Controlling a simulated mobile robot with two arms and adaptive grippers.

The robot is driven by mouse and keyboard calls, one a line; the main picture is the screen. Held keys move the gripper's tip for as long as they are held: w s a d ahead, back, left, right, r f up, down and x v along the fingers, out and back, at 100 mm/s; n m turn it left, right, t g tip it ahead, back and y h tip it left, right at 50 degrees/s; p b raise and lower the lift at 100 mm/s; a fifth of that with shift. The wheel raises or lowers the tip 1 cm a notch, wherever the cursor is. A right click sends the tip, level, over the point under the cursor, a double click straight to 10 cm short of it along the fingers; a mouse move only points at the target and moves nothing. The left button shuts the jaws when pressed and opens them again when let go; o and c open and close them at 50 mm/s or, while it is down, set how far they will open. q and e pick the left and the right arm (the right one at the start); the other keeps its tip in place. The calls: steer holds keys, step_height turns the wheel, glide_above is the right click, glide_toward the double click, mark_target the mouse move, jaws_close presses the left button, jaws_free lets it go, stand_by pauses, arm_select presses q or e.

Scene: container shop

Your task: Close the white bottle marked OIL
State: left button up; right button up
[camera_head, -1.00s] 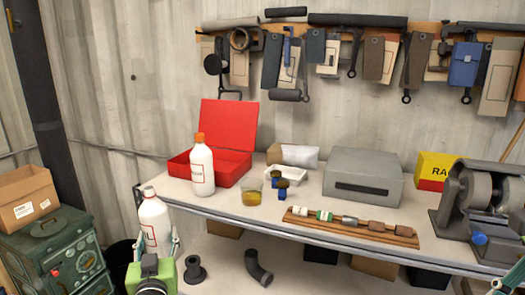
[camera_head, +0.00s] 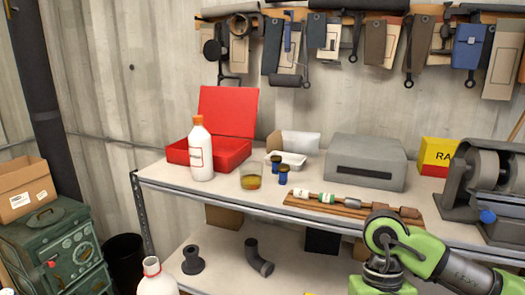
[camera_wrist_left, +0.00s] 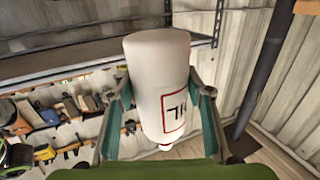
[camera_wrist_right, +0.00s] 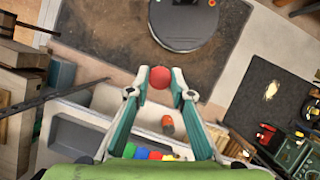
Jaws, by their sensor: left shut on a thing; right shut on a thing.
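The white bottle marked OIL (camera_head: 157,281) shows at the bottom left of the head view, upright, with a red ring at its neck and no cap visible on top. In the left wrist view my left gripper (camera_wrist_left: 165,92) is shut around its body; part of the red-framed label shows. In the right wrist view my right gripper (camera_wrist_right: 160,80) is shut on a small round red cap (camera_wrist_right: 159,77) at its fingertips. My right arm shows at the lower right of the head view; its fingers are hidden there. The bottle and the cap are apart.
A second white bottle with an orange cap (camera_head: 199,151) stands on the bench beside an open red box (camera_head: 226,112). A glass of yellow liquid (camera_head: 250,178), a grey box (camera_head: 365,160) and a wooden rack (camera_head: 350,212) are also there. Black pipe parts (camera_head: 259,257) lie on the shelf below.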

arm_select(q)
steer(key=shift+s+d, duration=0.15)
steer(key=shift+s, duration=0.1)
arm_select(e)
steer(key=shift+a+f+n, duration=0.15)
steer(key=shift+f+n, duration=0.05)
steer(key=shift+n, duration=0.1)
arm_select(q)
steer(key=s+d+f+m+g+h, duration=0.2)
steer(key=d+m+g+h, duration=0.2)
steer(key=d+m+h, duration=0.4)
steer(key=d+h, duration=0.3)
steer(key=d, duration=0.3)
steer(key=shift+h, duration=0.3)
arm_select(e)
steer(key=w+a+r+m+t+y, duration=0.2)
steer(key=w+a+r+m, duration=0.1)
steer(key=a+r+m, duration=0.7)
steer(key=w+a+r+m+t+y, duration=0.2)
steer(key=w+a+r+m+t, duration=0.1)
steer(key=a+r+m, duration=0.8)
step_height(320, 180, up, 3)
steer(key=shift+w+a+r+t, duration=0.2)
steer(key=shift+w+a+t, duration=0.15)
steer(key=shift+a, duration=0.5)
